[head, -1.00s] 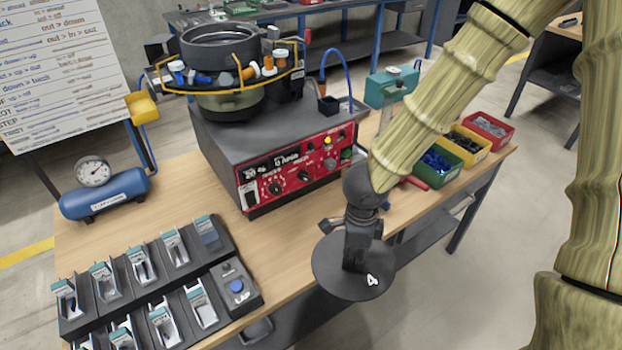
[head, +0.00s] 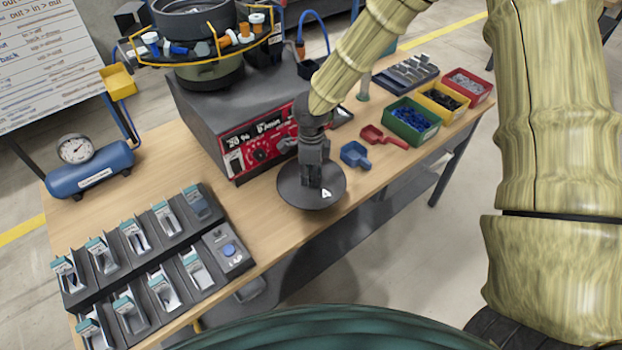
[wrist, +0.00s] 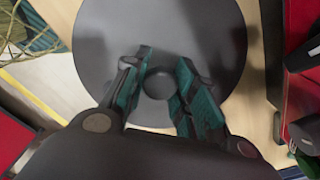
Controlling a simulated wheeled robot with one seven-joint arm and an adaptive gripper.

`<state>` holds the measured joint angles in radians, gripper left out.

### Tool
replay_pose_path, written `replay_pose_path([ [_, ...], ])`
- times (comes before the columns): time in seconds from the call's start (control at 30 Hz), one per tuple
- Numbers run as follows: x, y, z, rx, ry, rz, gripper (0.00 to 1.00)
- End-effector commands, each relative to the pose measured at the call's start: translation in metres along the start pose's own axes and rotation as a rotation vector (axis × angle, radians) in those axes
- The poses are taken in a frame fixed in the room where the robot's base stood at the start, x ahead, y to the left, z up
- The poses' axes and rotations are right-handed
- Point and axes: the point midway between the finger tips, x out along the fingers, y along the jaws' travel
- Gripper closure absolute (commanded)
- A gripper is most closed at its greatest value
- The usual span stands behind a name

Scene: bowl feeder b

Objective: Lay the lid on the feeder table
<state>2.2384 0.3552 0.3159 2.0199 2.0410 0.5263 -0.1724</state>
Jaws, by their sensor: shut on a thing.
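My gripper (head: 313,180) is shut on the lid's knob, one teal-padded finger on each side in the wrist view (wrist: 158,88). The lid is over the front edge area of the wooden feeder table (head: 205,285), in front of the red control panel. I cannot tell whether it touches the wood.
The bowl feeder (head: 200,60) stands behind the lid on its grey base. A blue scoop (head: 355,155), a red scoop (head: 384,136) and parts bins (head: 411,121) lie to the right. A rack (head: 150,250) of small holders and a blue air tank (head: 90,168) are left.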

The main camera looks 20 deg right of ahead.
Motion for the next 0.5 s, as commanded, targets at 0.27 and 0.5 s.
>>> replay_pose_path([
  [0.27,0.022,0.000,0.001,0.000,0.003,0.001,1.00],
  [0.5,0.035,-0.001,0.000,0.000,0.001,0.000,1.00],
])
